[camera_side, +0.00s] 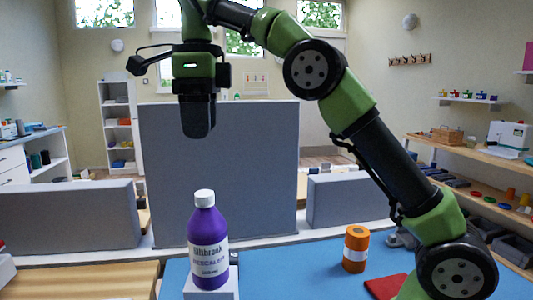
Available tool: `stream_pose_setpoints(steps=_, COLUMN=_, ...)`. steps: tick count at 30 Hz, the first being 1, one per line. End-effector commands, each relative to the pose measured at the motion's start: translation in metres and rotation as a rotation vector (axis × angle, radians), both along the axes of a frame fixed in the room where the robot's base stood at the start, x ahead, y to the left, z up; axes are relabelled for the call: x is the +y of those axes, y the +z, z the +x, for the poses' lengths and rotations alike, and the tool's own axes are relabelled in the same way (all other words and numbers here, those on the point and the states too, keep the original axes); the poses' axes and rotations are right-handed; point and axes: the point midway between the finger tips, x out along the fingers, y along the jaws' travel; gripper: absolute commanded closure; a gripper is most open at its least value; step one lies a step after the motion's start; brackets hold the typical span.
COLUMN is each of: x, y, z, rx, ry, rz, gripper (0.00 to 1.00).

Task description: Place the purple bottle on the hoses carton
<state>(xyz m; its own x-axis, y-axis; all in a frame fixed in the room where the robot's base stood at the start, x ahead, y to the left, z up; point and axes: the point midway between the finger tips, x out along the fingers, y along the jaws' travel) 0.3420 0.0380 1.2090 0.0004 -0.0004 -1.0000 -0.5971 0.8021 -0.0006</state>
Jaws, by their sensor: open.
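The purple bottle (208,240) has a white cap and a label reading "DESCALER". It stands upright at the bottom centre-left, and its base appears to rest on a pale box (228,291). The picture's lower edge cuts off that box and no lettering shows on it, so I cannot tell whether it is the hoses carton. My gripper (198,132) points down, well above the bottle's cap and apart from it. It is open and empty, its fingers seen side-on.
A blue mat (310,262) covers the table. A wooden board (85,280) is at left. Grey panels (250,180) stand behind the table.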

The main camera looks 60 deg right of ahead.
Motion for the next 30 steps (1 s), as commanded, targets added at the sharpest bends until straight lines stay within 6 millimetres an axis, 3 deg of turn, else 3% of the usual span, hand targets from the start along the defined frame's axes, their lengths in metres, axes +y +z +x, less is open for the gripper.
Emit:
stream_pose_setpoints(steps=5, x=-0.01, y=0.012, z=-0.019, rx=-0.019, ry=0.242, rz=-0.023, gripper=0.41)
stream_pose_setpoints(steps=9, x=-0.02, y=0.021, z=-0.052, rx=-0.076, ry=0.652, rz=-0.056, gripper=0.41)
stream_pose_setpoints(steps=13, x=-0.024, y=0.017, z=-0.087, rx=-0.162, ry=1.044, rz=-0.093, gripper=0.41)
stream_pose_setpoints(steps=21, x=-0.017, y=-0.022, z=-0.157, rx=-0.401, ry=1.708, rz=-0.279, gripper=0.41)
stream_pose_setpoints(steps=25, x=-0.012, y=-0.046, z=-0.18, rx=-0.493, ry=1.905, rz=-0.413, gripper=0.41)
stream_pose_setpoints(steps=30, x=-0.01, y=-0.067, z=-0.196, rx=-0.544, ry=2.03, rz=-0.538, gripper=0.41)
